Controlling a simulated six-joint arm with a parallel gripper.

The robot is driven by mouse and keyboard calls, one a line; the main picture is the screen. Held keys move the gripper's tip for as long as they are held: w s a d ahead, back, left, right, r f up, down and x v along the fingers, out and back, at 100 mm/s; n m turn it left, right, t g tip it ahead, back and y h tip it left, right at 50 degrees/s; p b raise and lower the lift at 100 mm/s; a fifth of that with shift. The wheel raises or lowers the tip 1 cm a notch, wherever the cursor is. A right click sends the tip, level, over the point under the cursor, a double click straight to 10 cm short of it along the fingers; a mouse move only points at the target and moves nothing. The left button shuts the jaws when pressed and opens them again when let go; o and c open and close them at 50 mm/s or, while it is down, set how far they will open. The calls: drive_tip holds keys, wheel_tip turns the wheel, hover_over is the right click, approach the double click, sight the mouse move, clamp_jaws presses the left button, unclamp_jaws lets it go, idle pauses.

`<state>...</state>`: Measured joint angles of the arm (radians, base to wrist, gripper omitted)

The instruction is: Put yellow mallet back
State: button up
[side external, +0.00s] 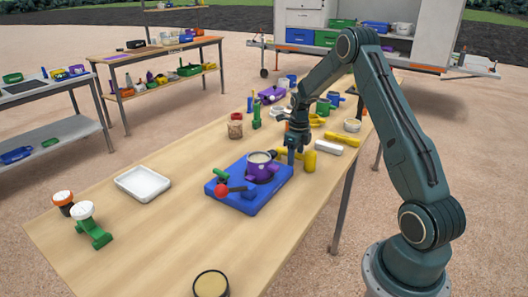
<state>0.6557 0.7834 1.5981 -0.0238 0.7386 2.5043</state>
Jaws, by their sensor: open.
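The yellow mallet (309,161) is at the right edge of the blue tray, its head upright and its handle pointing left behind my gripper. My gripper (291,158) points down at the handle, its fingers open and low beside it. Whether the fingers straddle the handle is too small to tell. A green piece is beside the pot.
A white block (329,147) and a yellow tool (341,137) lie just behind the mallet. A cup (235,126), green tool (256,116) and several containers stand farther back.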

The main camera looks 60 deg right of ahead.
sight(296, 153)
drive_tip(key=shift+r, duration=0.1)
idle(0.3)
drive_tip(key=shift+s+r, duration=0.1)
drive_tip(key=shift+r, duration=3.3)
drive_tip(key=shift+r, duration=0.1)
drive_tip(key=shift+a+r, duration=0.2)
drive_tip(key=s+a+r+n+t, duration=0.1)
drive_tip(key=s+a+r+n, duration=0.2)
drive_tip(key=a+r+n, duration=0.55)
drive_tip(key=s+a+r+n+t, duration=0.1)
drive_tip(key=s+a+r+n, duration=0.3)
drive_tip(key=a+r+n, duration=0.5)
drive_tip(key=s+a+n+t, duration=0.3)
drive_tip(key=s+a+n, duration=1)
drive_tip(key=s+n, duration=0.3)
drive_tip(key=shift+s+a+n, duration=0.2)
drive_tip(key=shift+s+n, duration=0.1)
drive_tip(key=shift+n, duration=0.95)
